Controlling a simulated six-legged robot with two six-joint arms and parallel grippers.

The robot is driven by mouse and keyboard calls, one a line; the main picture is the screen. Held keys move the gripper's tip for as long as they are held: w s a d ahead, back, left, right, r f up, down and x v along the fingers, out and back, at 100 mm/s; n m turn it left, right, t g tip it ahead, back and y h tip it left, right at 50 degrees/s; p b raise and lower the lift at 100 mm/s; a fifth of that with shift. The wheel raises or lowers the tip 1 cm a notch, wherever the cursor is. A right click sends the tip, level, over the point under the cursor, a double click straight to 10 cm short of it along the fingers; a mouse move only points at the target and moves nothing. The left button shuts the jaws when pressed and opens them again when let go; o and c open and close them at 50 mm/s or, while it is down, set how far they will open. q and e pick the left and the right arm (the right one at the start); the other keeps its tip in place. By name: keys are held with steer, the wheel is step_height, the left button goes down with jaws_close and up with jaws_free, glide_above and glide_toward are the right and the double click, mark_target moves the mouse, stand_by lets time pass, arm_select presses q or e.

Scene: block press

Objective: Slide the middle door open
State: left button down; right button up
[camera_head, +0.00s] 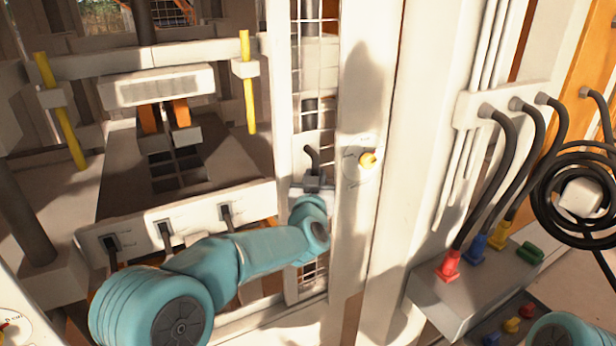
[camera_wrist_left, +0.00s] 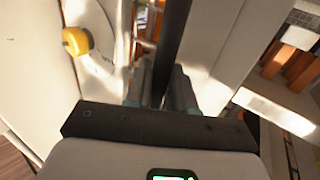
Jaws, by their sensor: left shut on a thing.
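The door (camera_head: 284,90) is a narrow pale frame with a wire-mesh window, upright near the middle of the head view. Its dark handle (camera_head: 311,155) sticks out at mid height. My left gripper (camera_head: 313,176) is at this handle, at the end of my teal left arm. In the left wrist view the two fingers (camera_wrist_left: 165,88) are shut on the dark handle bar (camera_wrist_left: 172,45), one on each side. The handle's lower part is hidden by the gripper. My right gripper is out of view; only a teal part of my arm shows at the bottom right.
A white post with a yellow knob (camera_head: 368,160) stands right of the door. Left is the press with yellow rods (camera_head: 249,95) and a panel of switches (camera_head: 165,232). At right, black cables run to red, blue and yellow plugs (camera_head: 448,265) on a ledge.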

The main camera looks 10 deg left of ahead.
arm_select(q)
steer(key=shift+w+d, duration=0.2)
steer(key=shift+d, duration=0.1)
steer(key=c, duration=1.1)
jaws_free()
steer(key=s+b, duration=0.4)
steer(key=s, duration=1.2)
steer(key=shift+s, duration=0.2)
